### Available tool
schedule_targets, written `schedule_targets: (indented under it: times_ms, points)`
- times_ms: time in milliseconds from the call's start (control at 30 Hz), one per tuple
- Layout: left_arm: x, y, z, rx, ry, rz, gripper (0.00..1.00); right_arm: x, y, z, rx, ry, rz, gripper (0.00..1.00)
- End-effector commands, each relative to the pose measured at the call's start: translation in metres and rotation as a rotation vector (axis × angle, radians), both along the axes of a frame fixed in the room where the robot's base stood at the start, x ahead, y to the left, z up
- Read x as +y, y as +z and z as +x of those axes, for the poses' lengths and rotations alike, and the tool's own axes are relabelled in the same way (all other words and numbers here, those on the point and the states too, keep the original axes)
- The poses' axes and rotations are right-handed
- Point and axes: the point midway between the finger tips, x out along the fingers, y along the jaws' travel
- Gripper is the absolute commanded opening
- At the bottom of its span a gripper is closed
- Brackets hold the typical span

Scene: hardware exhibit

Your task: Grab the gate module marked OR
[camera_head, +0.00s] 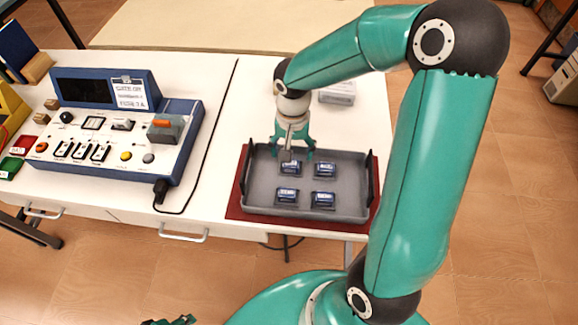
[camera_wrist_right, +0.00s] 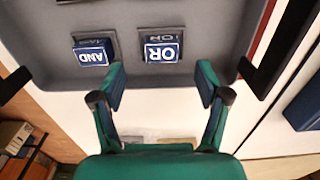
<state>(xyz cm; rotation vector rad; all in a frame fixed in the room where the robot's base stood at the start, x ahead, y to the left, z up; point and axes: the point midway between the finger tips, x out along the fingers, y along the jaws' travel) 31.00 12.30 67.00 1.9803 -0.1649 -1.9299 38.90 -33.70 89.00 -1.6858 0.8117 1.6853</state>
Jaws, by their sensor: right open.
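The OR gate module (camera_wrist_right: 162,50) is a small blue block with a white label, sitting in a grey holder, its letters upside down in the right wrist view. In the head view it is the back left module (camera_head: 290,168) in the grey tray (camera_head: 345,208). My right gripper (camera_head: 292,153) is open above the tray's back edge. In the wrist view its fingertips (camera_wrist_right: 160,80) are spread to either side of the OR module, short of it and not touching. The AND module (camera_wrist_right: 91,54) sits beside it. My left gripper (camera_head: 170,321) barely shows at the bottom edge.
Two more modules (camera_head: 287,196) (camera_head: 323,200) sit in the tray's front row, labels unreadable. The tray has dark side handles and lies on a red mat (camera_head: 236,207). A blue and white console (camera_head: 120,140) stands left, with a cable. A pale box (camera_head: 338,94) lies behind the tray.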

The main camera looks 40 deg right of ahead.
Motion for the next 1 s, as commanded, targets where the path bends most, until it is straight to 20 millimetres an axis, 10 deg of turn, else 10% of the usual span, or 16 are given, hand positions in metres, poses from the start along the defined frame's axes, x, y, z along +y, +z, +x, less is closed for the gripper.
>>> schedule_targets:
  times_ms: [567, 1000]
  points:
    - [0.000, 0.006, 0.000, 0.000, 0.000, 0.000, 0.40, 0.002, -0.043, 0.000, 0.000, -0.001, 0.000, 0.75]
    - [0.000, 0.006, 0.000, 0.000, 0.000, 0.000, 0.40, 0.002, -0.043, 0.000, 0.000, -0.001, 0.000, 0.13]
